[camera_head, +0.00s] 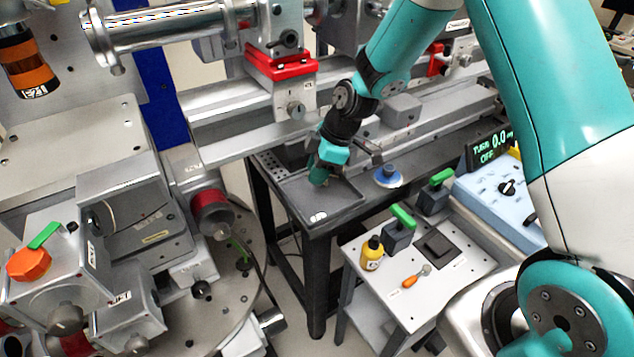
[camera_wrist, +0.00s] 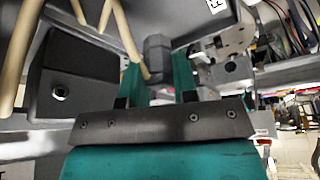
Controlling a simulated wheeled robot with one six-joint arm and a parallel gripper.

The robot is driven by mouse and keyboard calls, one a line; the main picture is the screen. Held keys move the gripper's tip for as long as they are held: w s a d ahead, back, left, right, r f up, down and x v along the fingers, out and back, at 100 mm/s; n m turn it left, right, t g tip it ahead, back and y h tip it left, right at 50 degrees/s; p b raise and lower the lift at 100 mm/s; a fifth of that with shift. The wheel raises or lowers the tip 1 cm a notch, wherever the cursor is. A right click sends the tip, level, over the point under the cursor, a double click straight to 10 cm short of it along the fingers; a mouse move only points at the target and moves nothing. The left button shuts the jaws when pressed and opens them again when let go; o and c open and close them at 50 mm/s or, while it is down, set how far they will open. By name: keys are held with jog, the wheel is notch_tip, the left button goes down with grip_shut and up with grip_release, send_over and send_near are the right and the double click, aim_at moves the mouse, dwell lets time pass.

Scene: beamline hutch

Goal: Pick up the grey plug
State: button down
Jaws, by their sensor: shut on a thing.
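My gripper (camera_head: 318,176) reaches down over the shallow dark tray (camera_head: 345,214) on the dark bench in the head view. In the wrist view my gripper (camera_wrist: 158,72) has its two teal fingers on either side of the grey plug (camera_wrist: 157,52), and it is shut on it. The plug looks like a short, faceted grey piece whose end sticks out past the fingertips. In the head view the plug is hidden or too small to make out at the fingertips. I cannot tell whether it touches the tray.
A blue round piece with a grey top (camera_head: 388,177) stands right of the tray. A white cart (camera_head: 377,285) in front carries a yellow bottle (camera_head: 371,254) and green-handled grey blocks. Beamline rails run behind my gripper. Tan rods (camera_wrist: 122,38) show close by in the wrist view.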

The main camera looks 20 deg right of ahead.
notch_tip(320, 180, up, 24)
jog(key=shift+b, duration=0.4)
jog(key=shift+a+f, duration=0.1)
jog(key=shift+f, duration=0.05)
